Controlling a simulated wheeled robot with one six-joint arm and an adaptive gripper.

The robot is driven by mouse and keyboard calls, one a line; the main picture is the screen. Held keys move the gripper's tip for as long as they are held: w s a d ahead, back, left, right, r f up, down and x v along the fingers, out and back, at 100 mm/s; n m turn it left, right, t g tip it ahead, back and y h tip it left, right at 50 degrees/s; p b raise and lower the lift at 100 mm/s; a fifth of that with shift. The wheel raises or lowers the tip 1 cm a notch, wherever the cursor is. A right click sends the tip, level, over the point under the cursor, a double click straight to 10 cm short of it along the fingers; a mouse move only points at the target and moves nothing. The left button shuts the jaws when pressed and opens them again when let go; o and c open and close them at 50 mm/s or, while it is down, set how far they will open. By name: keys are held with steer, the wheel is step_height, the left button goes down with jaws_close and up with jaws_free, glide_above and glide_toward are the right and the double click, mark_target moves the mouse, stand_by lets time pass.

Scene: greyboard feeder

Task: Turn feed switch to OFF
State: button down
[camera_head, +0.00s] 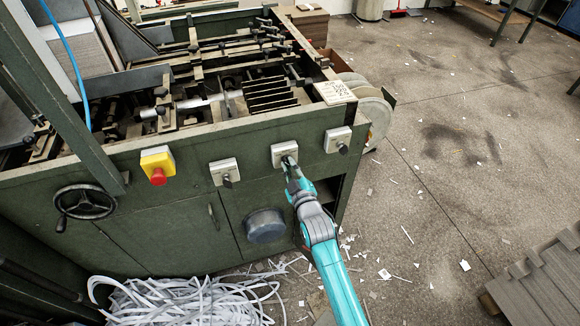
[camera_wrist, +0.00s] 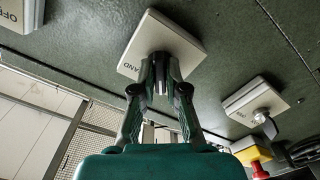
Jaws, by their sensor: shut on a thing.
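Three pale switch plates with dark knobs are on the green machine's front: left (camera_head: 223,170), middle (camera_head: 284,152) and right (camera_head: 338,139). My gripper (camera_head: 289,163) is at the middle plate. In the wrist view its two dark fingers (camera_wrist: 160,78) are shut on the grey switch knob (camera_wrist: 160,86), which they partly hide. That plate (camera_wrist: 150,38) carries lettering ending in "AND". A neighbouring plate with "OFF" lettering (camera_wrist: 18,12) is cut off at the upper left. I cannot read which switch is the feed switch.
A yellow box with a red button (camera_head: 158,166) and a handwheel (camera_head: 85,202) are on the left of the front. A round grey cover (camera_head: 265,226) sits below the switches. Paper strips (camera_head: 190,302) lie on the floor. The floor at right is mostly open.

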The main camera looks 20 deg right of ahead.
steer(key=shift+w+r+n, duration=0.15)
steer(key=shift+r+n, duration=0.15)
steer(key=shift+n, duration=0.6)
steer(key=c, duration=1.2)
jaws_free()
steer(key=shift+f, duration=0.25)
steer(key=s, duration=1.2)
